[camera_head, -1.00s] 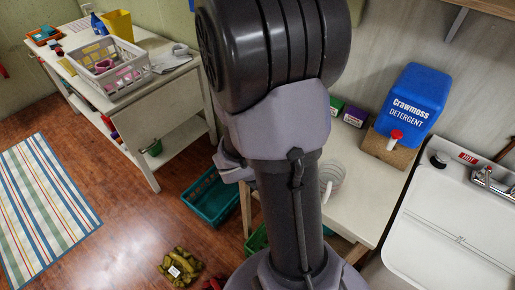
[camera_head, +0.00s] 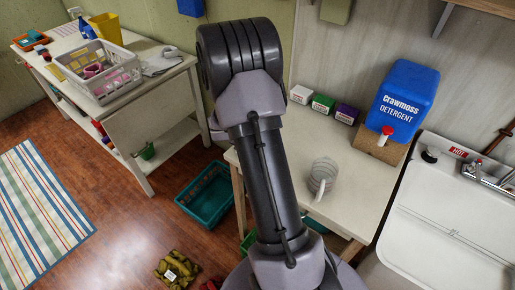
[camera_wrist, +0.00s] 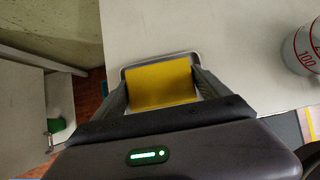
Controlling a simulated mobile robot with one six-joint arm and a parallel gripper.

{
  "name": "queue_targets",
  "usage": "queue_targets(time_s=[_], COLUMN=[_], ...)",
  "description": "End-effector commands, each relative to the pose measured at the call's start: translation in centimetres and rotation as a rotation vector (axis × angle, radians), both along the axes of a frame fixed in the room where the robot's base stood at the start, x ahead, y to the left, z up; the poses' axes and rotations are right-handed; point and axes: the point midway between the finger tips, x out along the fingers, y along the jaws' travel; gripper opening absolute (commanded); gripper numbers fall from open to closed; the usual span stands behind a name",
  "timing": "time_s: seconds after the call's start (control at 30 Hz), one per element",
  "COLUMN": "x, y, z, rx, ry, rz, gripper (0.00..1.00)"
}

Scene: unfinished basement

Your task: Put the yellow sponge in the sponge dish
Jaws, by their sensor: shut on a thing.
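The yellow sponge (camera_wrist: 160,84) is in the wrist view, between the two fingers of my gripper (camera_wrist: 161,80), which is shut on it. A pale grey dish with rounded corners (camera_wrist: 188,55) shows around the sponge's far edge, on the white table. It looks like the sponge dish. The sponge overlaps it in the picture; I cannot tell whether the sponge rests in it or is held just above. In the head view my arm hides the gripper, sponge and dish.
On the white table (camera_head: 290,140) stand a clear measuring cup (camera_head: 322,177), several small boxes (camera_head: 322,104) and a blue detergent jug (camera_head: 404,96). The cup also shows right of my gripper in the wrist view (camera_wrist: 304,52). A sink (camera_head: 450,215) is at right, a teal crate (camera_head: 206,194) on the floor.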

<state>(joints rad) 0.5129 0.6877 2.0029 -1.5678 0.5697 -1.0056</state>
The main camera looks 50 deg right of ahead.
Motion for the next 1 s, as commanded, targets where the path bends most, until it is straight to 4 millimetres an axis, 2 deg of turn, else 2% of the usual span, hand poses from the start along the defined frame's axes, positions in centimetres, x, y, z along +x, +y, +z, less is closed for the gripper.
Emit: queue_targets(time_s=[0.2,0.23,0.27,0.53,0.6,0.67,0.9,1.0], x=[0.0,0.0,0.0,0.0,0.0,0.0,-0.4,-0.5], y=[0.0,0.0,0.0,0.0,0.2,0.8,4.7,5.9], z=[-0.2,-0.1,0.0,0.1,0.7,1.8,7.6,9.2], rx=[0.0,0.0,0.0,0.0,0.0,-0.001,0.0,-0.001], ry=[0.0,0.0,0.0,0.0,0.0,-0.002,-0.002,-0.002], rz=[0.0,0.0,0.0,0.0,0.0,0.0,0.002,0.001], gripper=[0.33,0.91,0.94,0.94,0.94,0.94,0.94,0.94])
